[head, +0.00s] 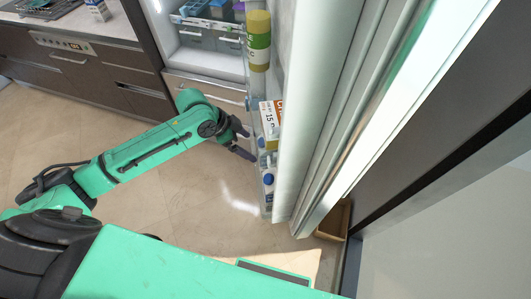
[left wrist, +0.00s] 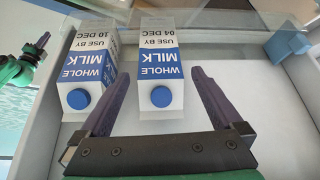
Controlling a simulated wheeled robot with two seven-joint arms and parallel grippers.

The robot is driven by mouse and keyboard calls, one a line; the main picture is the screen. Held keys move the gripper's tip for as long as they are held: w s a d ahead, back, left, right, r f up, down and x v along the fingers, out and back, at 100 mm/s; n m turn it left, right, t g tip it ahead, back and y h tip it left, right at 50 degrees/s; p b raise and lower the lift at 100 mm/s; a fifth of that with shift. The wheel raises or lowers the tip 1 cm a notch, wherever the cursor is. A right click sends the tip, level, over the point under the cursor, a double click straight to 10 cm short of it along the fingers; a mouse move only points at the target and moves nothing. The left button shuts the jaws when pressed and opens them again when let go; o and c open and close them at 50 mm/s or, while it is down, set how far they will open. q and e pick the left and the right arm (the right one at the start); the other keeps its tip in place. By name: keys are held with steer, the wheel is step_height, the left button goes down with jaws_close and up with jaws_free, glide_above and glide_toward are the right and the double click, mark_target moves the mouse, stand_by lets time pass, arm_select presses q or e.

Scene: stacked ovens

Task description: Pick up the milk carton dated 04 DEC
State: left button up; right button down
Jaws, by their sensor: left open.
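The milk carton dated 04 DEC (left wrist: 158,62) shows in the left wrist view, white and blue with a blue cap, its print upside down. A like carton dated 10 DEC (left wrist: 88,68) stands just left of it. My left gripper (left wrist: 161,76) is open, with one finger on each side of the 04 DEC carton; the left finger lies between the two cartons. Whether the fingers touch it I cannot tell. In the head view my left gripper (head: 242,142) is at the fridge door shelf, where the dates of the blue-capped cartons cannot be read. My right gripper is not seen.
The open fridge door (head: 312,110) stands right of my left arm. A carton marked 15 D (head: 270,112) and a green-labelled bottle (head: 258,42) stand in the door shelves. In the left wrist view, the shelf right of the 04 DEC carton is bare up to a blue object (left wrist: 287,44).

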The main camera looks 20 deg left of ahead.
arm_select(q)
steer(key=p+x, duration=0.2)
steer(key=x, duration=0.7)
steer(key=shift+w+d+f, duration=0.2)
steer(key=shift+d, duration=0.25)
steer(key=c, duration=1.6)
steer(key=shift+w+r, duration=0.1)
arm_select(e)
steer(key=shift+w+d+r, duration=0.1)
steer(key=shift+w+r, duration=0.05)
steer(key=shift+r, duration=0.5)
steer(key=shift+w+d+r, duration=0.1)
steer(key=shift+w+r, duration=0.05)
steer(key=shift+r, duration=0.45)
